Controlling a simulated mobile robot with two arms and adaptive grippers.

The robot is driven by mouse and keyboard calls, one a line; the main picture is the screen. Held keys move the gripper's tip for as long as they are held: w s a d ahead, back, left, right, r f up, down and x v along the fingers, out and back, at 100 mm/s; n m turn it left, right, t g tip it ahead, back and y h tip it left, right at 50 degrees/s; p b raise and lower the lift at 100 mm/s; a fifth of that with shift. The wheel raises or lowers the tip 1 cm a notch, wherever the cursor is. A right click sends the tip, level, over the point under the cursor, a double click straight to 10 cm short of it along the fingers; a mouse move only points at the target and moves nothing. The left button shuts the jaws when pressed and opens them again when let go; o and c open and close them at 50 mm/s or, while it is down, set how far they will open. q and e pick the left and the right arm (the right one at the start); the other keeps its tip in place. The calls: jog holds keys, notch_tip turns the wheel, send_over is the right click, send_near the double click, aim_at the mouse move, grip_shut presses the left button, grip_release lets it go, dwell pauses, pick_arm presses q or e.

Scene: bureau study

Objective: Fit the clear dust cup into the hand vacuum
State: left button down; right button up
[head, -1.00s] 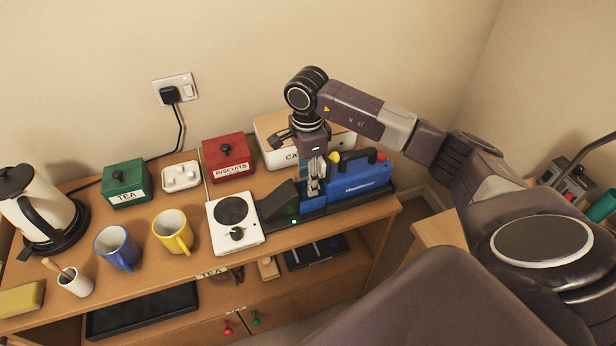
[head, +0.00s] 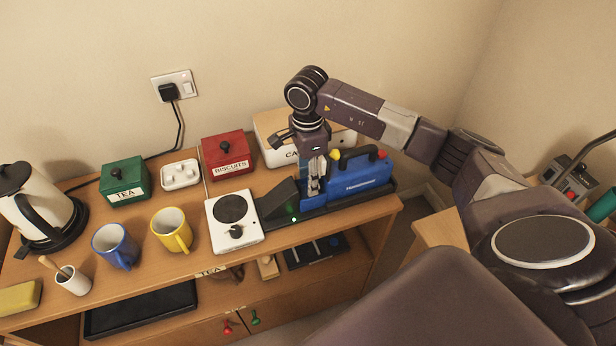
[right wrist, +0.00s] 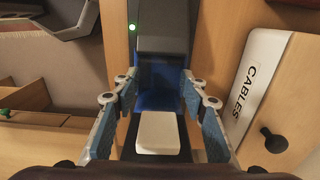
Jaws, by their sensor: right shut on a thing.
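The hand vacuum (head: 362,182) has a blue body with yellow and red buttons and a black handle; it lies on a dark base. Its dark nose (head: 279,199) is at the left. My right gripper (head: 314,188) points down into the gap between nose and body. In the right wrist view, the gripper (right wrist: 160,110) is shut on the clear dust cup, with a pale block (right wrist: 158,134) between the fingers. The cup's clear walls hardly show, and I cannot tell how deep it sits. The nose (right wrist: 162,30) is ahead. My left gripper is out of view.
The white cables box (head: 275,152) stands close behind the gripper. A white hotplate (head: 236,238) is left of the nose. A red biscuit tin (head: 226,158), green tea tin (head: 125,190) and yellow mug (head: 172,232) stand farther left. The sideboard's front edge is near the vacuum.

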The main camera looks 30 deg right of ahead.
jog(key=o, duration=1.6)
notch_tip(320, 180, up, 8)
jog(key=p, duration=0.4)
jog(key=shift+f, duration=0.25)
dwell(0.5)
